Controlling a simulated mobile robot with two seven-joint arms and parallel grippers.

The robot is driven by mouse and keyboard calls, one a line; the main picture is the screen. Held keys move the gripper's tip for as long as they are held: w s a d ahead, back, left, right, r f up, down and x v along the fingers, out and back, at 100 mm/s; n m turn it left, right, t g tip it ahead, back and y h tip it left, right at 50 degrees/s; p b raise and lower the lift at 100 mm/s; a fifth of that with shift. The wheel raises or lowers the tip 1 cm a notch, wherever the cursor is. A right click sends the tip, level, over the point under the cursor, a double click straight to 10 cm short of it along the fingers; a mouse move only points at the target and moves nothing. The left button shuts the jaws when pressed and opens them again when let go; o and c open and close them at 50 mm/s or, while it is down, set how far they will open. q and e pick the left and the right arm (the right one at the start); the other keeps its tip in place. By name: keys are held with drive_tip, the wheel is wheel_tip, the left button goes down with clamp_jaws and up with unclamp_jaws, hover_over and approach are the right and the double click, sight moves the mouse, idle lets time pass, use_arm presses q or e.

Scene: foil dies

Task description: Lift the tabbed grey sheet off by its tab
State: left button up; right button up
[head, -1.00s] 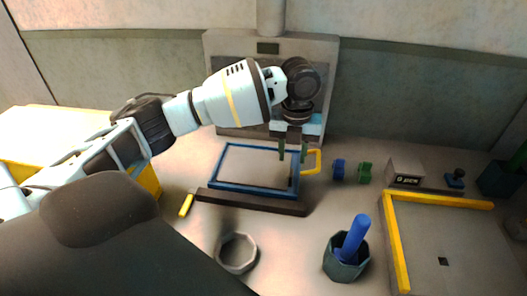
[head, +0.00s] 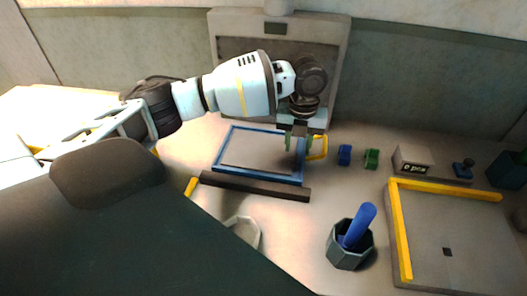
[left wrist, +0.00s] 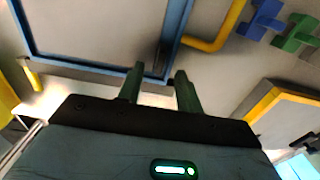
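A grey sheet (head: 255,150) lies flat inside a blue frame (head: 222,150) on the table. Sheet and frame also show at the top of the left wrist view, the sheet (left wrist: 90,30) beside the frame's bar (left wrist: 176,30). A dark patch lies at the sheet's right side; I cannot tell whether it is the tab or a shadow. My left gripper (head: 298,146) points down over the frame's right end. Its two green fingers are apart with nothing between them, also in the left wrist view (left wrist: 160,88). My right gripper is not in view.
A yellow handle (head: 319,149) juts from the frame's right side. A dark bar (head: 255,187) lies in front. Blue (head: 344,155) and green (head: 371,159) blocks stand right. A cup (head: 348,246) holds a blue rod (head: 359,225). A yellow-edged tray (head: 470,230) is at right.

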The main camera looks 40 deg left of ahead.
sight(297, 156)
use_arm(q)
drive_tip(key=shift+w+f, duration=0.15)
drive_tip(key=shift+f, duration=1.7)
clamp_jaws()
